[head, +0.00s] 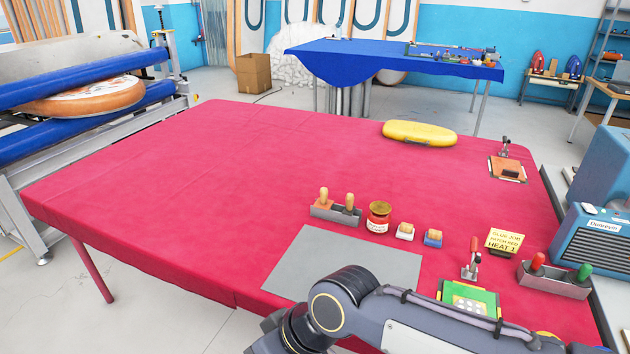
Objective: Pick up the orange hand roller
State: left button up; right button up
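A grey holder (322,212) stands near the back edge of the grey mat on the red table. Two upright handles rise from it: an orange one (324,196) on the left and a tan one (350,201) on the right. The orange handle looks like that of the orange hand roller; its lower part is hidden in the holder. My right arm (400,318) crosses the lower right, over the table's front, with its elbow-like joint in front of the mat. Neither of my grippers shows.
A grey mat (340,262) lies in front of the holder. To the holder's right are a jar (378,217), two small blocks (404,231), a yellow sign (505,241) and a tray with red and green handles (553,280). The left of the red table (180,185) is clear.

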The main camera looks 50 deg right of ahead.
aim_at(322, 203)
jog(key=i+z, duration=0.45)
jog(key=i+j+z, duration=0.2)
jog(key=i+z, duration=0.3)
jog(key=i+j+z, duration=0.45)
jog(key=l, duration=0.1)
